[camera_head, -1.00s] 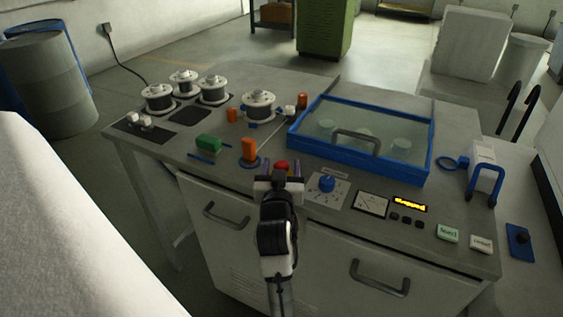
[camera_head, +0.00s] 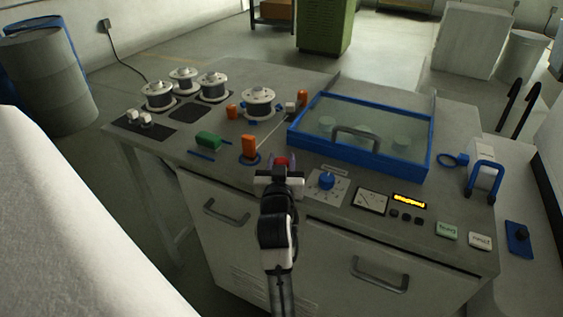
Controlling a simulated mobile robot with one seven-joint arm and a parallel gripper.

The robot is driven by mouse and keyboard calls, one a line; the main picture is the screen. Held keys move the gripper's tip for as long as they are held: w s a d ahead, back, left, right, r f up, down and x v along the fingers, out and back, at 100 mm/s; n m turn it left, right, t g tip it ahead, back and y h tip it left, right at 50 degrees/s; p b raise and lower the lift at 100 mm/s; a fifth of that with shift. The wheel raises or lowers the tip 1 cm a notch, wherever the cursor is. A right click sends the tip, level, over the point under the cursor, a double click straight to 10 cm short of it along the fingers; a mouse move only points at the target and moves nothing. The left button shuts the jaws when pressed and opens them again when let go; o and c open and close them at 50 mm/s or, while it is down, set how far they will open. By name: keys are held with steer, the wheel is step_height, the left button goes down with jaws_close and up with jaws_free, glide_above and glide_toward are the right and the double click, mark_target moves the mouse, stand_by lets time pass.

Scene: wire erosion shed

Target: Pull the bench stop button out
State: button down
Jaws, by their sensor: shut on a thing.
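The bench stop button (camera_head: 280,162) is a red button near the bench's front edge, left of the blue knob. My gripper (camera_head: 280,164) is over it, with its fingers closed in on the red button from both sides. The gripper body hides the button's lower part and base, so I cannot tell how far out it stands. The bench (camera_head: 410,245) is a grey cabinet with a flat top. A small display (camera_head: 409,201) on it is lit yellow; its text is too blurred to read.
A blue knob (camera_head: 327,180) is close on the right of my gripper. An orange upright piece (camera_head: 249,146) stands close on the left. A blue-framed glass cover (camera_head: 363,138) with a handle lies behind. Several wire spools (camera_head: 213,89) stand at the back left.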

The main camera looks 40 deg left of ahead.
steer(key=shift+r, duration=0.7)
steer(key=c, duration=1)
jaws_free()
steer(key=shift+o, duration=0.2)
steer(key=shift+f, duration=0.1)
steer(key=shift+s+d, duration=0.15)
steer(key=shift+s, duration=0.05)
steer(key=b+v, duration=0.2)
steer(key=v, duration=0.5)
steer(key=shift+f, duration=0.2)
steer(key=p+v, duration=0.6)
steer(key=shift+r, duration=0.25)
